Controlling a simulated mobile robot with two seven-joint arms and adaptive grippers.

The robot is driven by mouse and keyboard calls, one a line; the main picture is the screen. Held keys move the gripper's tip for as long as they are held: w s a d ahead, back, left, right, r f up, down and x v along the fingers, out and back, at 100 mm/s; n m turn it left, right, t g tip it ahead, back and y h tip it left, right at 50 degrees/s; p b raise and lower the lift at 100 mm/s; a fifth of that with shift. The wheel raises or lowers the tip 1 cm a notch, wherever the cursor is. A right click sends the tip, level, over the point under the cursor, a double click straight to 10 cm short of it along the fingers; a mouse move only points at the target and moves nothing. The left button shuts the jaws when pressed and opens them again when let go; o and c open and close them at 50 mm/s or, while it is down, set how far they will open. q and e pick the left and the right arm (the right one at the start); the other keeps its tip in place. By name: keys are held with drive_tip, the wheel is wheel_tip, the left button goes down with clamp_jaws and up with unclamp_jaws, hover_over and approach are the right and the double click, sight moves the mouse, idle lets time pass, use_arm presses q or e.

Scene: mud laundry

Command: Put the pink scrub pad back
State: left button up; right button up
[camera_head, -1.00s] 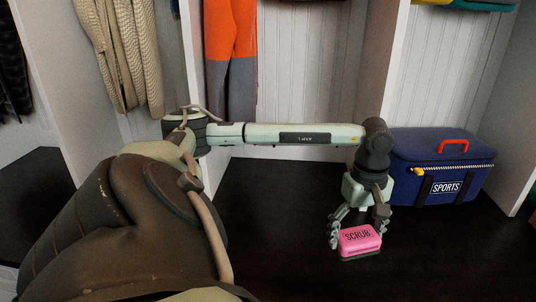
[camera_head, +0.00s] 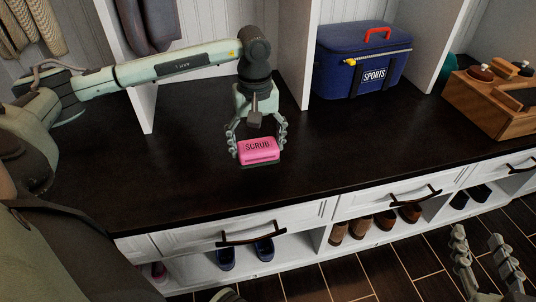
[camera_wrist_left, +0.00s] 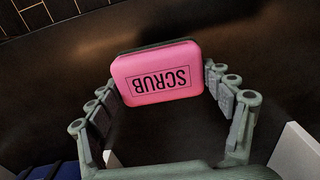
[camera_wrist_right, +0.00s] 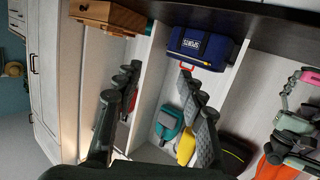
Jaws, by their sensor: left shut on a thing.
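The pink scrub pad (camera_head: 258,148), a block with a dark underside and "SCRUB" on top, is held between the fingers of my left gripper (camera_head: 256,152). It looks to be just above the dark bench top; whether it touches is unclear. In the left wrist view the pad (camera_wrist_left: 157,75) sits between the two fingertips, its lettering upside down. My right gripper (camera_head: 478,238) is at the lower right, in front of the bench, with its fingers apart and empty. The right wrist view also shows its fingers (camera_wrist_right: 158,72) spread with nothing between them.
A blue SPORTS bag (camera_head: 362,62) stands in the cubby at the back. A wooden box (camera_head: 492,103) holding brushes or similar items stands on the bench at the right. Drawers (camera_head: 240,228) and shoe cubbies are below. The bench front (camera_head: 330,150) is clear.

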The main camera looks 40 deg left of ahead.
use_arm(q)
hover_over(270, 166)
wheel_tip(270, 166, down, 3)
drive_tip(key=shift+w+r, duration=0.1)
drive_tip(key=shift+r, duration=0.05)
wheel_tip(270, 166, down, 4)
drive_tip(key=shift+a+r, duration=0.1)
use_arm(e)
drive_tip(key=r, duration=0.1)
drive_tip(key=a+r+t+y, duration=0.1)
drive_tip(key=shift+a+r, duration=0.25)
drive_tip(key=shift+r, duration=0.05)
use_arm(q)
drive_tip(key=shift+b, duration=0.3)
use_arm(e)
drive_tip(key=shift+w+r, duration=0.1)
drive_tip(key=shift+r, duration=0.05)
use_arm(q)
drive_tip(key=shift+f, duration=0.2)
drive_tip(key=o, duration=1.1)
use_arm(e)
drive_tip(key=shift+a+r+t, duration=0.3)
drive_tip(key=shift+r+t, duration=0.2)
drive_tip(key=shift+r, duration=0.05)
drive_tip(key=shift+f, duration=0.1)
